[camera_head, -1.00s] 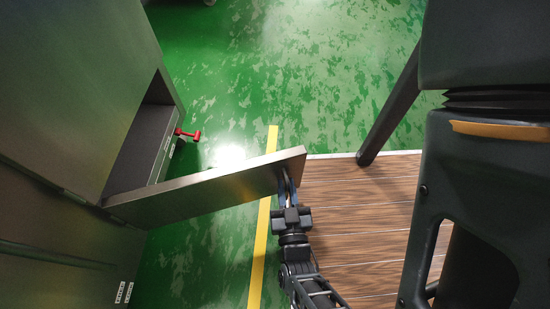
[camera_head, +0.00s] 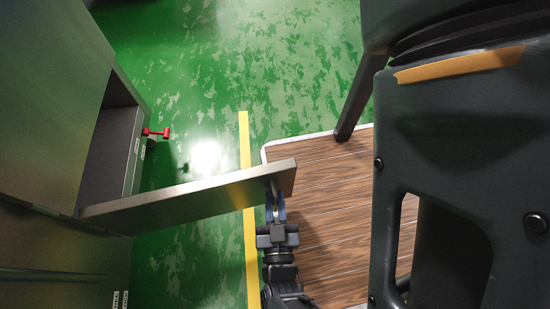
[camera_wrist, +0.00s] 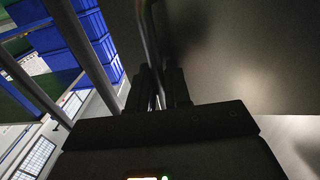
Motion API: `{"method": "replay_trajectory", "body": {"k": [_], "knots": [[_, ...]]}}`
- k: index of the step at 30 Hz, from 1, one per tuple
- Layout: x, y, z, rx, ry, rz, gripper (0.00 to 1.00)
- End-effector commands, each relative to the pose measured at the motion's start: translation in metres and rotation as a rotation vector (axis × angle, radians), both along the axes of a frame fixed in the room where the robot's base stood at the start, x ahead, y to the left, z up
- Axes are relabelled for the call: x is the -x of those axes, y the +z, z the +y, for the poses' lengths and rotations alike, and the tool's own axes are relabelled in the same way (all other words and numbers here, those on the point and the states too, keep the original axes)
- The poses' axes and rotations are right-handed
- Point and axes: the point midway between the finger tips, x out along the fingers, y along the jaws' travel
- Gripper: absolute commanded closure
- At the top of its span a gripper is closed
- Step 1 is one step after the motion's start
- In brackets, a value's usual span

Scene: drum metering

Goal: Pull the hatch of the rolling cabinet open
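The rolling cabinet (camera_head: 45,95) is a grey metal body at the left of the head view. Its hatch (camera_head: 190,200) stands swung well out from the dark opening, hinged at its left end. My gripper (camera_head: 275,203) is at the hatch's free end, on the near face. In the wrist view my gripper (camera_wrist: 160,88) has its two fingers on either side of the bar handle (camera_wrist: 150,40), closed around it. The hatch face (camera_wrist: 235,55) fills the right of that view. The exact finger contact is dark and partly hidden.
A red-handled part (camera_head: 156,133) sticks out at the cabinet opening's edge. A yellow line (camera_head: 246,140) crosses the green floor, which is clear beyond the hatch. A wooden platform (camera_head: 325,180) lies right of the hatch. Blue crates (camera_wrist: 95,35) show in the wrist view.

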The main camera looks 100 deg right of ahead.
Motion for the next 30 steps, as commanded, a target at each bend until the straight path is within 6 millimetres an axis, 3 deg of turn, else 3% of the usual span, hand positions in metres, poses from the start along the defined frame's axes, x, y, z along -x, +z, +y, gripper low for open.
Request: {"method": "replay_trajectory", "body": {"k": [4, 13, 24, 30], "knots": [[0.000, 0.000, 0.000, -0.001, 0.001, 0.000, 0.71], [-0.001, 0.000, 0.005, -0.001, 0.001, 0.000, 0.71], [-0.009, -0.001, 0.060, -0.004, 0.001, -0.001, 0.71], [-0.011, -0.001, 0.076, -0.001, 0.001, 0.000, 0.71]]}}
